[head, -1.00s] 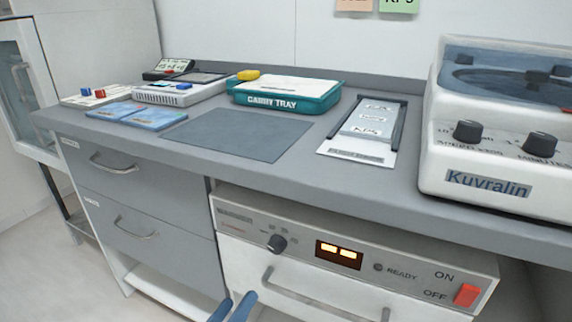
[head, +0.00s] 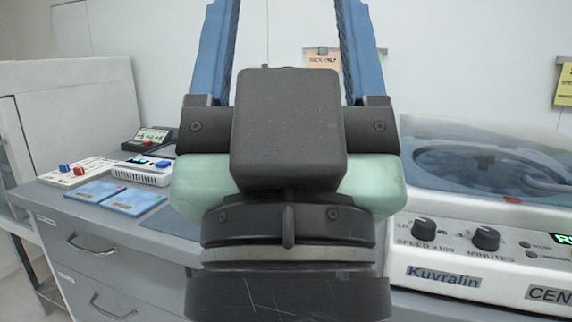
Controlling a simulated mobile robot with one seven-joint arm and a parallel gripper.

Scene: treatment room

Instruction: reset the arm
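My gripper (head: 287,20) fills the middle of the head view, raised upright close to the camera. Its two blue fingers stand well apart and run up past the top edge, so their tips are cut off. Nothing shows between the visible parts of the fingers except the wall and a pinned note. The dark wrist and pale green housing hide the middle of the counter.
A grey counter (head: 60,200) carries a red-and-blue switch box (head: 78,171), a white device (head: 143,170), a dark handheld unit (head: 152,136), and blue packets (head: 132,201). A Kuvralin centrifuge (head: 460,262) stands at right. Drawers (head: 85,270) are below left.

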